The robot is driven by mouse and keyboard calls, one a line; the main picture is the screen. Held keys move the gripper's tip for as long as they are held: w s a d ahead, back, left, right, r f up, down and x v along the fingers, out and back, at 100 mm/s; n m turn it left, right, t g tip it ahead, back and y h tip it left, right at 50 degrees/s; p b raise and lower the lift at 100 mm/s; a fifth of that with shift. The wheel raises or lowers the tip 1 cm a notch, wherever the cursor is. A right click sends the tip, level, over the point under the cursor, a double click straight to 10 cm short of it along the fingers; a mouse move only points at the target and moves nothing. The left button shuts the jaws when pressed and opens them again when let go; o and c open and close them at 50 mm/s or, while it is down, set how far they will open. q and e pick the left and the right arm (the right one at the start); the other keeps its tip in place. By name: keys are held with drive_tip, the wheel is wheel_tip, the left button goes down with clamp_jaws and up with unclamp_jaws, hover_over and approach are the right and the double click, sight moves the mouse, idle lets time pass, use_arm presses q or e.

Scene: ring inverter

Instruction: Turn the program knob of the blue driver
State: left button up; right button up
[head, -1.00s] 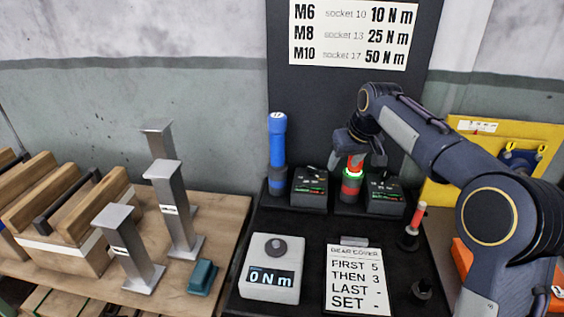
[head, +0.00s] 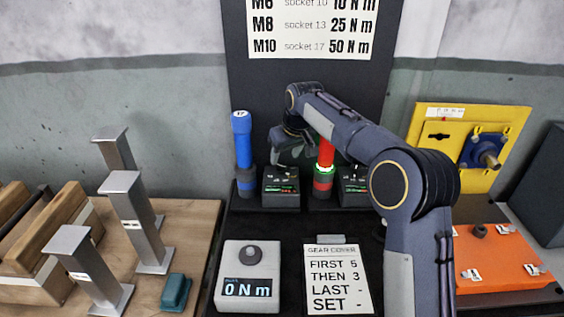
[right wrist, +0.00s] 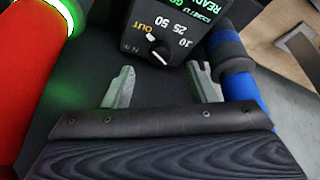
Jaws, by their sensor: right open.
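The blue driver (head: 243,140) stands upright in its holder at the back of the black bench, and its blue body also shows at the right of the right wrist view (right wrist: 243,88). Beside it is its dark program box (head: 281,195) with a lit green display. In the right wrist view the box's knob (right wrist: 160,50) has a white pointer mark and sits among the labels 10, 25, 50 and OUT. My right gripper (right wrist: 162,88) is open and empty, its two fingers apart just short of the knob. In the head view the gripper (head: 284,152) hangs above the box. My left gripper is not in view.
The red driver (head: 325,150), with a glowing green ring, stands close to my right gripper. A grey meter (head: 250,262) reads 0 N m beside the gear cover card (head: 337,280). Grey metal posts (head: 133,210) stand at left. An orange case (head: 495,265) lies at right.

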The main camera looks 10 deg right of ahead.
sight(281, 166)
drive_tip(key=shift+x, duration=2.2)
drive_tip(key=c, duration=1)
drive_tip(key=shift+o, duration=0.2)
drive_tip(key=shift+m, duration=0.3)
drive_tip(key=m+p, duration=0.1)
drive_tip(key=m+h+p, duration=0.1)
drive_tip(key=m, duration=0.1)
drive_tip(key=shift+a+r, duration=0.15)
drive_tip(key=shift+a, duration=0.05)
drive_tip(key=shift+a+m+h+p, duration=0.15)
drive_tip(key=shift+m+h+p, duration=0.8)
drive_tip(key=shift+m, duration=1.35)
